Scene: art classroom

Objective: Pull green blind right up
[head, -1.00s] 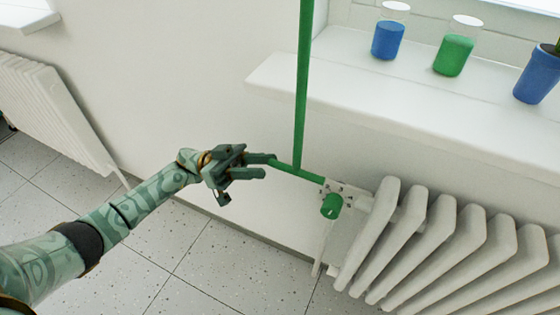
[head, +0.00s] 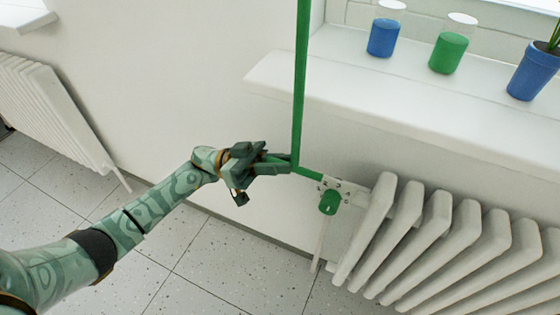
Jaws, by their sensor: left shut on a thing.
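A long green strip (head: 301,80) hangs down in front of the wall, left of the window sill. At its lower end is a short green bar (head: 309,173) that slants down to the right. I take these as parts of the green blind; its upper part is out of view. My left gripper (head: 281,163) is shut on the left part of the bar, its fingertips close to the strip's lower end. The fingers hide that part of the bar. My right gripper is not in view.
A white radiator (head: 438,235) with a green valve knob (head: 329,203) stands close by on the right. The sill (head: 395,94) above it carries a blue glass (head: 383,37), a green glass (head: 448,53) and a blue pot (head: 533,75). The tiled floor below is free.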

